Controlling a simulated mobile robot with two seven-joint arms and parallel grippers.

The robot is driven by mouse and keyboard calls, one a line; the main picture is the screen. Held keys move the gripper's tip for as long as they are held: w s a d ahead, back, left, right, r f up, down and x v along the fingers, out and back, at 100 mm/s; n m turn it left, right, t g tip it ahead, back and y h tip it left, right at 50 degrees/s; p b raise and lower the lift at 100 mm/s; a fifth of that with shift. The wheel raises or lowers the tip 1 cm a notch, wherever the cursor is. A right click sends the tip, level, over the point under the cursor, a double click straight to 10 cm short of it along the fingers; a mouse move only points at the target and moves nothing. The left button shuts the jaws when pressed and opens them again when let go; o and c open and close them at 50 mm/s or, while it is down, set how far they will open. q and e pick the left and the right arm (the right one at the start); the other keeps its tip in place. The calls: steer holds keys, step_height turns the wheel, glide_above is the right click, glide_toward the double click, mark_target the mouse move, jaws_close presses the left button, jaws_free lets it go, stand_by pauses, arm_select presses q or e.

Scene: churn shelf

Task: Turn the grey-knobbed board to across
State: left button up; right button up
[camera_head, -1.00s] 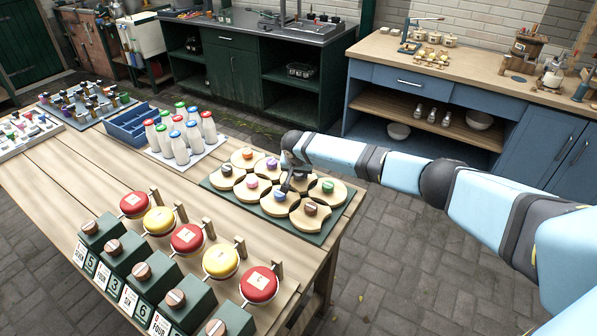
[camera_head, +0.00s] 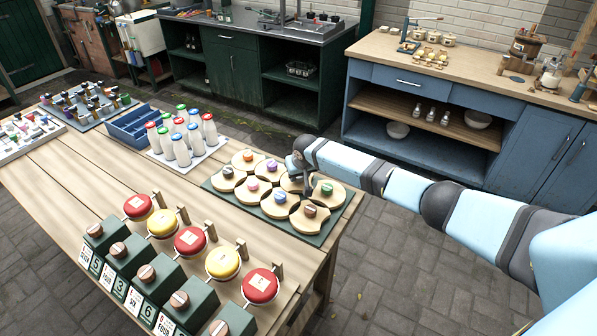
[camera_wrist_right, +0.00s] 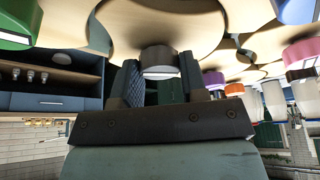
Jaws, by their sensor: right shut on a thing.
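The round wooden boards with coloured knobs lie on a dark green base (camera_head: 318,239) at the right end of the table. My right gripper (camera_head: 307,188) is over the board at the right of the middle and hides its knob in the head view. In the right wrist view the gripper (camera_wrist_right: 160,85) is shut on a grey-brown knob (camera_wrist_right: 160,60), the grey knob as far as I can tell. Its wooden board (camera_wrist_right: 165,22) has a curved, cut-in edge. How the board is turned is partly hidden in the head view. My left gripper is not in view.
Boards with a green knob (camera_head: 327,189), a brown knob (camera_head: 310,211) and a purple knob (camera_head: 271,166) stand close around. White bottles (camera_head: 180,150) stand to the left. Red and yellow domes with green boxes (camera_head: 132,254) line the table front.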

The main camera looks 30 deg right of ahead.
steer(key=shift+n+y, duration=0.4)
steer(key=shift+n, duration=0.5)
steer(key=n+y+b, duration=0.1)
steer(key=n, duration=0.1)
steer(key=shift+d+f+n, duration=0.1)
steer(key=shift+f+n, duration=0.05)
steer(key=shift+n, duration=0.25)
steer(key=n+b, duration=0.1)
steer(key=n, duration=0.1)
steer(key=n+g+y+b, duration=0.1)
steer(key=n, duration=0.1)
steer(key=shift+y+b, duration=0.3)
steer(key=shift+b, duration=0.1)
steer(key=n+b, duration=0.1)
steer(key=n, duration=0.1)
steer(key=shift+n+g+y+b, duration=0.3)
steer(key=shift+b, duration=0.05)
steer(key=shift+n, duration=0.3)
steer(key=o, duration=0.9)
steer(key=shift+d+r, duration=0.1)
steer(key=shift+r, duration=0.15)
steer(key=v, duration=1.3)
steer(key=shift+w+d+r+b, duration=0.15)
steer(key=shift+r+b, duration=0.15)
steer(key=shift+b, duration=0.1)
